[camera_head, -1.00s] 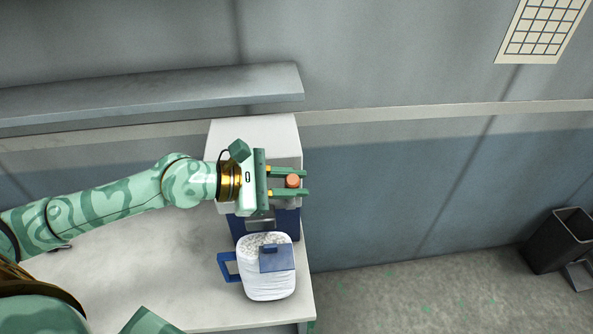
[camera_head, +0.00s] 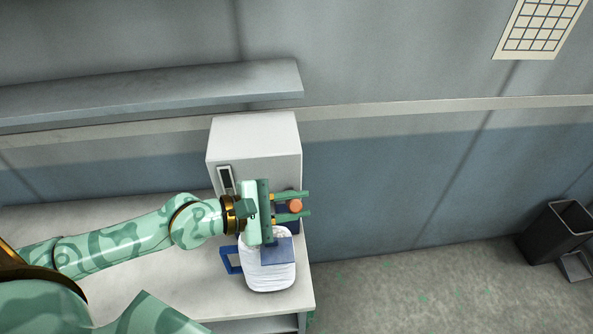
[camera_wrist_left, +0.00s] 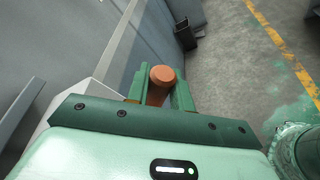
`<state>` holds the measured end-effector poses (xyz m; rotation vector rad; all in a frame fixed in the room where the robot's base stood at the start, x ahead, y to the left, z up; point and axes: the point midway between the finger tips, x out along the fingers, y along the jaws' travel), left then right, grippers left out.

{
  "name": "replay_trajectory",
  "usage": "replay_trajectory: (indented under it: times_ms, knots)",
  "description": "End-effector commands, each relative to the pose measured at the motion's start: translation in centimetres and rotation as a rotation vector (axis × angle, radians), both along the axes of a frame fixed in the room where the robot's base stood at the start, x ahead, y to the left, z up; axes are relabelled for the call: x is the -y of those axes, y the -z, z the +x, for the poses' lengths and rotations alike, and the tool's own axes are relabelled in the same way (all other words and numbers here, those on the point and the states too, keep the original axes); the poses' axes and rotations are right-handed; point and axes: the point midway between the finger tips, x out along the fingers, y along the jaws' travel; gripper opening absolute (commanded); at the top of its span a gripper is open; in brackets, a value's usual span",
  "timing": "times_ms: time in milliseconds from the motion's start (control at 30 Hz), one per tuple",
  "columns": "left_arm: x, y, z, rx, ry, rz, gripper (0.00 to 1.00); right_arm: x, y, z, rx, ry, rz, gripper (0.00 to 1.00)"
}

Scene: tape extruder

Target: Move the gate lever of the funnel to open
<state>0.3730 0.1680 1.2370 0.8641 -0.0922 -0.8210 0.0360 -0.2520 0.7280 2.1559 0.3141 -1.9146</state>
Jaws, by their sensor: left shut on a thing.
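An orange round knob (camera_head: 295,206), which looks like the end of the gate lever, is between the fingers of my left gripper (camera_head: 308,204). The left gripper is shut on it. In the left wrist view the knob (camera_wrist_left: 161,75) shows as an orange cylinder between the two green fingers. The white machine body (camera_head: 254,140) stands behind the gripper, against the wall. A dark blue part, perhaps of the funnel, shows just below the fingers (camera_head: 291,226); the gripper and arm hide most of it. The rest of the lever is hidden. My right gripper is not in view.
A grey shelf (camera_head: 150,90) runs along the wall at left. A dark bin (camera_head: 556,236) stands on the floor at far right.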

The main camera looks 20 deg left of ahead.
Motion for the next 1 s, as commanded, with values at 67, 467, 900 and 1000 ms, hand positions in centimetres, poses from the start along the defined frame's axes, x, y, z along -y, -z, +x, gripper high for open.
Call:
replay_trajectory:
  times_ms: [67,467,900,1000]
  knots:
    - [0.1,0.2,-0.2,0.009,-0.001,0.008,0.0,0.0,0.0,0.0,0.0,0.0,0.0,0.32]
    - [0.3,0.8,-0.5,0.046,-0.001,0.029,0.0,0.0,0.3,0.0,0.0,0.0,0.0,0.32]
    - [1.2,3.6,-2.1,0.269,-0.001,0.167,0.0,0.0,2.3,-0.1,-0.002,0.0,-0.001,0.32]
    - [1.3,3.6,-2.2,0.28,-0.001,0.174,0.0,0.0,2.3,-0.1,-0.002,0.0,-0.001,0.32]
